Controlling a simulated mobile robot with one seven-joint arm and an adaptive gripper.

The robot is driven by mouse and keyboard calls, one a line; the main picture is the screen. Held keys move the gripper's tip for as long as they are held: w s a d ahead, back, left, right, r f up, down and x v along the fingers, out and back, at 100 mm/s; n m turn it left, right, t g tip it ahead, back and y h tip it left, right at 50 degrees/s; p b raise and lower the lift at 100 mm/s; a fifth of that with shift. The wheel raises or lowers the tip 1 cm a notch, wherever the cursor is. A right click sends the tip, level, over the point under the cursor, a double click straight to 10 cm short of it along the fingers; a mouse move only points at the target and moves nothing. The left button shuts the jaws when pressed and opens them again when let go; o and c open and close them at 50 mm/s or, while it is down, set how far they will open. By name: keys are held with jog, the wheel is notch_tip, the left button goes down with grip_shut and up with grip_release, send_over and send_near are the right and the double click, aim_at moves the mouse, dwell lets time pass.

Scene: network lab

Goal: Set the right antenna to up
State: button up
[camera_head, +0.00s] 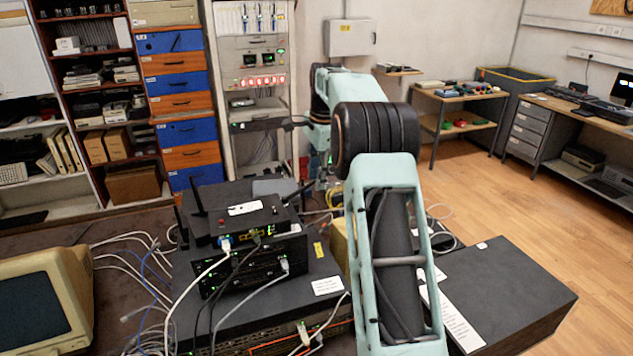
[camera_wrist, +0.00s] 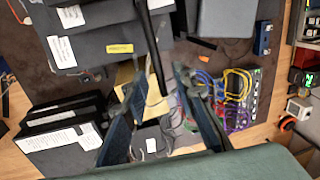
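The black router (camera_head: 245,222) lies on top of a stack of dark network boxes. Its right antenna (camera_head: 299,192) leans outward to the right, toward my gripper (camera_head: 321,180). Its left antenna (camera_head: 196,196) is tilted up and to the left. In the wrist view, the right antenna (camera_wrist: 153,48) is a long black rod coming from the top, its end near the gap between the fingers. My gripper (camera_wrist: 158,88) is open, one finger on each side of that end; I cannot tell whether either touches it. In the head view my arm partly hides the gripper.
White and black cables (camera_head: 205,275) hang in front of the stack. An old monitor (camera_head: 45,300) stands at the left. A dark box (camera_head: 510,290) is at the right. Coloured cables on a panel (camera_wrist: 235,95) lie beyond the fingers in the wrist view.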

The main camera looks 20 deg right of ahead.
jog(key=shift+w+f, duration=0.15)
jog(key=shift+f, duration=0.85)
grip_shut()
